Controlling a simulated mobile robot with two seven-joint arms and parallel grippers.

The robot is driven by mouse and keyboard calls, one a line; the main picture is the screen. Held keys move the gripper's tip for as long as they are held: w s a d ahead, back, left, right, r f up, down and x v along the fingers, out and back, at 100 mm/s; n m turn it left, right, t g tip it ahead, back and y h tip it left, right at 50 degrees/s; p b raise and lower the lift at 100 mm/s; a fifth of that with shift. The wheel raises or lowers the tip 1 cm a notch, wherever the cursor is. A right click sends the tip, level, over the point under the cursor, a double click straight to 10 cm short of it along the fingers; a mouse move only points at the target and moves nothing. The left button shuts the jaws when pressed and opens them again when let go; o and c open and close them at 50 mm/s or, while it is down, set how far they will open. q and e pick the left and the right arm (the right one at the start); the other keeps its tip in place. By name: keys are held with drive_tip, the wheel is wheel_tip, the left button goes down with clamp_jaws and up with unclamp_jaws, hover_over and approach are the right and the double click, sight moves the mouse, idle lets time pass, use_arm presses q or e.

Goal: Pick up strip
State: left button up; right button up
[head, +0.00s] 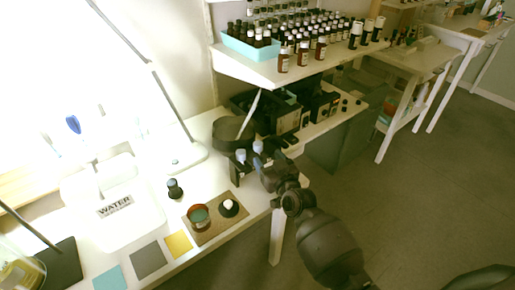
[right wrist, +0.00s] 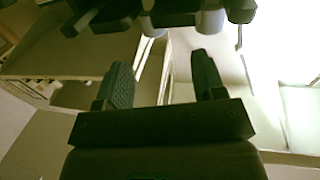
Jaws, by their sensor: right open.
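A pale narrow strip-like piece (head: 252,112) stands tilted in a dark round pot (head: 229,133) on the white table, near the back wall. I cannot tell whether it is a paper strip or a stick. My right gripper (head: 248,166) is at the table's right edge, in front of the pot and apart from the pale piece. It is open, with nothing seen between its fingers. In the right wrist view its two fingers (right wrist: 161,84) stand apart. No strip can be made out in that view. My left gripper is not in view.
Small bottles (head: 303,53) crowd the shelf above, and dark boxes (head: 286,118) stand right of the pot. A brown mat (head: 219,232) with two small containers, a dark bottle (head: 175,189) and a white WATER container (head: 112,215) occupy the table. Open floor lies right.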

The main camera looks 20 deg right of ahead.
sight(261, 147)
drive_tip(key=shift+w+a+b, duration=0.15)
drive_tip(key=shift+w+b, duration=0.25)
drive_tip(key=shift+w, duration=2.9)
drive_tip(key=c, duration=0.9)
